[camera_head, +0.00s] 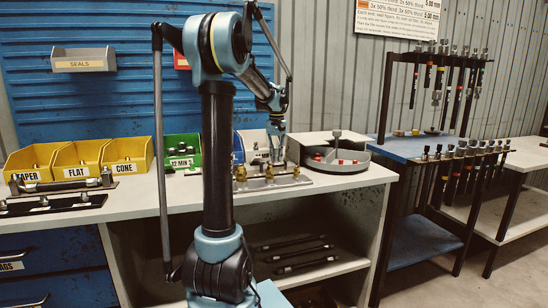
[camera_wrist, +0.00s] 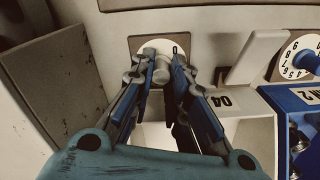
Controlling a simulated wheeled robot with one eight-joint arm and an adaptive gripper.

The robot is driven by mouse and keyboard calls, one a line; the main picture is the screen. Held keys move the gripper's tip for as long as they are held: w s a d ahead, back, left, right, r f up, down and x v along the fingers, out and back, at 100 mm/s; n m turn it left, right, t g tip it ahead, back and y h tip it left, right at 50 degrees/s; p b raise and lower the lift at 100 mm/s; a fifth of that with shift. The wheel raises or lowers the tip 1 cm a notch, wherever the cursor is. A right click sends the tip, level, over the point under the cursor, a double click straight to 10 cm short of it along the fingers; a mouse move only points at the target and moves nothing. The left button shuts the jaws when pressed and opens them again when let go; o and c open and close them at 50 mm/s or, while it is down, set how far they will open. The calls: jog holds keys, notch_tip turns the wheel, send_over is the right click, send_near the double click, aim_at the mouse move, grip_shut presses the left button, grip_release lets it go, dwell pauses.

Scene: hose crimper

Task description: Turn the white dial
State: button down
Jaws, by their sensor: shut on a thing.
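The white dial (camera_wrist: 164,75) shows in the wrist view as a pale round knob in front of a plate with a "0" on it. My gripper (camera_wrist: 162,69) is shut on the knob, one finger on each side. The fingers cover much of the plate and its markings. In the head view my gripper (camera_head: 277,148) is low over the back of the workbench, and I cannot make out the dial there.
A second dial with a blue knob (camera_wrist: 306,61) is at the right in the wrist view, above a blue bin (camera_wrist: 292,99). A pale slanted panel (camera_wrist: 257,57) stands between the dials. Yellow bins (camera_head: 79,160) and a round grey tray (camera_head: 335,164) stand on the bench.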

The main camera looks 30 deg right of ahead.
jog(key=shift+m, duration=0.4)
jog(key=c, duration=1.6)
grip_release()
jog(key=shift+a, duration=0.1)
jog(key=shift+o, duration=0.2)
notch_tip(320, 180, up, 12)
jog(key=shift+w, duration=0.1)
